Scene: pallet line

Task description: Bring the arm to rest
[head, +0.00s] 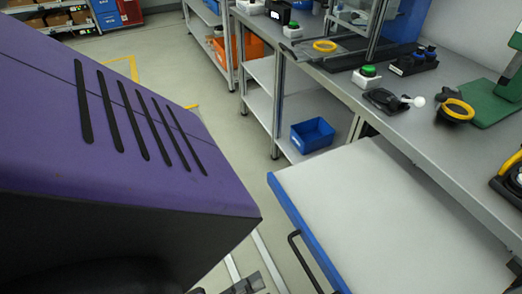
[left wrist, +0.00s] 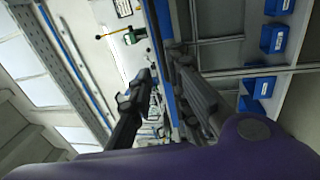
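In the left wrist view the two dark fingers of my left gripper (left wrist: 160,65) stand apart with a gap between them. Nothing is held between them, and the background shows through the gap. The purple casing of my arm fills the bottom of that view. In the head view a large purple casing of mine covers the left side, and my left gripper cannot be made out there. My right gripper is in neither view.
A white-topped cart (head: 390,215) with a blue edge stands beside the grey workbench (head: 435,125). A blue bin (head: 312,135) sits on the shelf below. Floor (head: 225,120) shows clear left of the benches.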

